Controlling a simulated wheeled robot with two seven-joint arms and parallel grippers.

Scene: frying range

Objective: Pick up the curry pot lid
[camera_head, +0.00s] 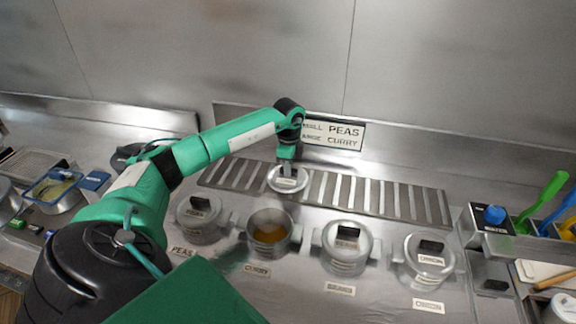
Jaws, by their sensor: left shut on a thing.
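The curry pot (250,236) stands uncovered in the row of pots, with orange-brown curry showing inside and a CURRY label in front of it. Its round grey lid (276,183) is behind the pot, at the slatted rack (330,191). My left gripper (287,168) comes down from above and is shut on the lid's handle. The fingers and arm end hide part of the handle. I cannot tell whether the lid touches the rack or hangs just above it. My right gripper is not in view.
Lidded pots for peas (199,228), another food (345,255) and onion (425,265) flank the curry pot. A sign (335,134) is on the back wall. At the right are containers with green and blue handled utensils (545,195). A blue-rimmed container (57,188) stands at left.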

